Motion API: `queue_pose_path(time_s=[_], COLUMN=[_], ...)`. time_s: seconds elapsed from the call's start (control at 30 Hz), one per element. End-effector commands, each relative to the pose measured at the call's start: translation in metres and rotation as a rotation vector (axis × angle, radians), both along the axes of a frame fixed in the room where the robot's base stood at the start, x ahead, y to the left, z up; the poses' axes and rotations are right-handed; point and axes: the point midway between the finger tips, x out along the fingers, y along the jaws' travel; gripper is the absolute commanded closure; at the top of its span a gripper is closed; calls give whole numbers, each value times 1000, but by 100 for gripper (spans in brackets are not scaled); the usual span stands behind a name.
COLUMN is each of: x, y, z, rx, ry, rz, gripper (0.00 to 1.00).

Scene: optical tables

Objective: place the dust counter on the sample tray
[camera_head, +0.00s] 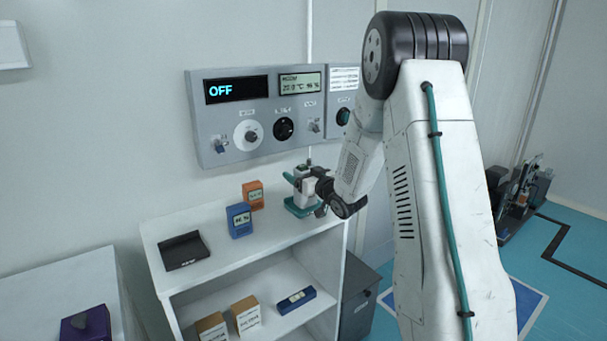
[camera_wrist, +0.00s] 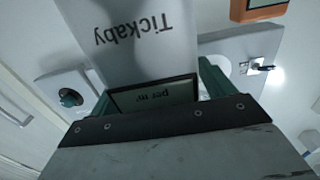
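A white device with the word "Tickaby" and a small display reading "per m³", which I take for the dust counter (camera_wrist: 150,50), fills the middle of the wrist view. In the head view the dust counter (camera_head: 305,194) is at the right end of the shelf top, partly hidden by my wrist. My gripper (camera_head: 301,178) has its teal fingers on both sides of it, seemingly touching. A black, shallow tray-like piece (camera_head: 183,251) with an unreadable label, possibly the sample tray, lies at the shelf top's left.
A blue device (camera_head: 240,220) and an orange device (camera_head: 253,195) stand mid-shelf, left of my gripper. A control panel (camera_head: 235,150) reading "OFF" hangs behind. Boxes (camera_head: 246,314) and a blue instrument (camera_head: 296,300) sit below. The shelf top (camera_head: 210,225) has free room near its front.

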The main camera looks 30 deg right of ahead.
Motion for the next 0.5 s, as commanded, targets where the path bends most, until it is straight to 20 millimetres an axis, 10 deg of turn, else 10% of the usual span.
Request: queue_pose_path(time_s=[0.27, 0.5], x=[-3, -46], y=[0, -2], z=[4, 3], rx=[0, 1], ry=[0, 1], rz=[-1, -3], gripper=[18, 18])
